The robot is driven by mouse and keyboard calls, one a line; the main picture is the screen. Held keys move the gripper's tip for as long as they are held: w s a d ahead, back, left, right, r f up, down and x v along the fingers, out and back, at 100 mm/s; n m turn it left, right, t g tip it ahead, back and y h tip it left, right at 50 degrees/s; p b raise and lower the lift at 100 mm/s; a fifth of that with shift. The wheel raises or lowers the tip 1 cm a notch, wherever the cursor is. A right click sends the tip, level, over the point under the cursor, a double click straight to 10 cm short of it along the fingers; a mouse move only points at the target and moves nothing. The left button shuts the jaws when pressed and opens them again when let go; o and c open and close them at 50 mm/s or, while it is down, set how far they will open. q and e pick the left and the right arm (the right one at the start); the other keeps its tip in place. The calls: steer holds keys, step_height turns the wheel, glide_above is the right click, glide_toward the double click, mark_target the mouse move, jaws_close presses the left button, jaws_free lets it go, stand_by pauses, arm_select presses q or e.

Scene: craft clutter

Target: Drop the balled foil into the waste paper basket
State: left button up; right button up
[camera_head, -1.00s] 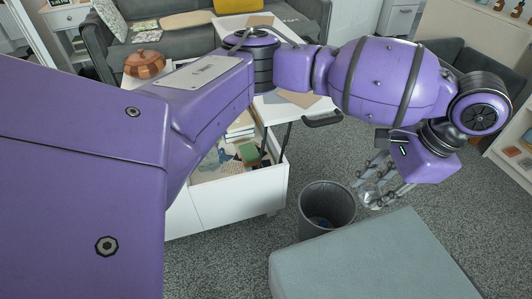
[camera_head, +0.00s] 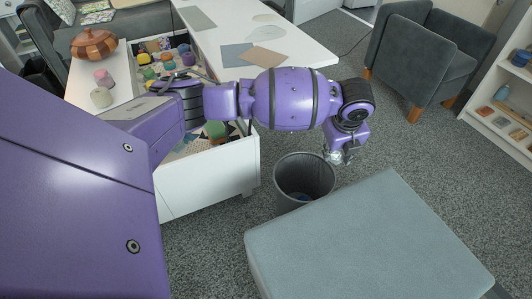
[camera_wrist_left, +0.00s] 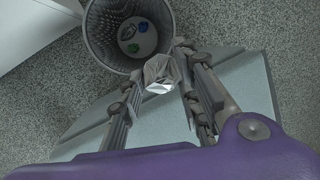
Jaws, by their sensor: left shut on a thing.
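The balled foil (camera_wrist_left: 160,72) is a crumpled silver lump between the fingertips of my left gripper (camera_wrist_left: 172,74) in the left wrist view. The gripper is shut on it. In the head view my left gripper (camera_head: 339,156) is small, with the foil (camera_head: 333,157) a shiny patch at its tips. The waste paper basket (camera_head: 303,180) is a dark grey mesh bin standing on the carpet, just left of and below the gripper. In the wrist view the basket (camera_wrist_left: 98,40) lies beyond the foil, up and left, with a few small coloured things inside. My right gripper is not in view.
A grey-green padded bench (camera_head: 350,240) stands close in front of the basket. A white table with an open drawer (camera_head: 215,170) of craft things is at the left. A grey armchair (camera_head: 430,60) and white shelves (camera_head: 505,95) are at the right. Carpet between is clear.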

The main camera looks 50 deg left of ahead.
arm_select(q)
steer(key=w+a+f+m+h+b, duration=0.1)
steer(key=a+f+m+b, duration=0.3)
steer(key=f, duration=0.5)
steer(key=w+a+f+m+h+b, duration=0.1)
steer(key=a+f+m+b, duration=0.3)
steer(key=a+f, duration=0.3)
step_height(320, 180, down, 3)
steer(key=shift+w+a+f+m, duration=0.15)
steer(key=shift+w+a+m, duration=0.15)
steer(key=shift+m, duration=0.3)
steer(key=o, duration=0.9)
steer(key=v, duration=1.2)
steer(key=shift+s+a, duration=0.25)
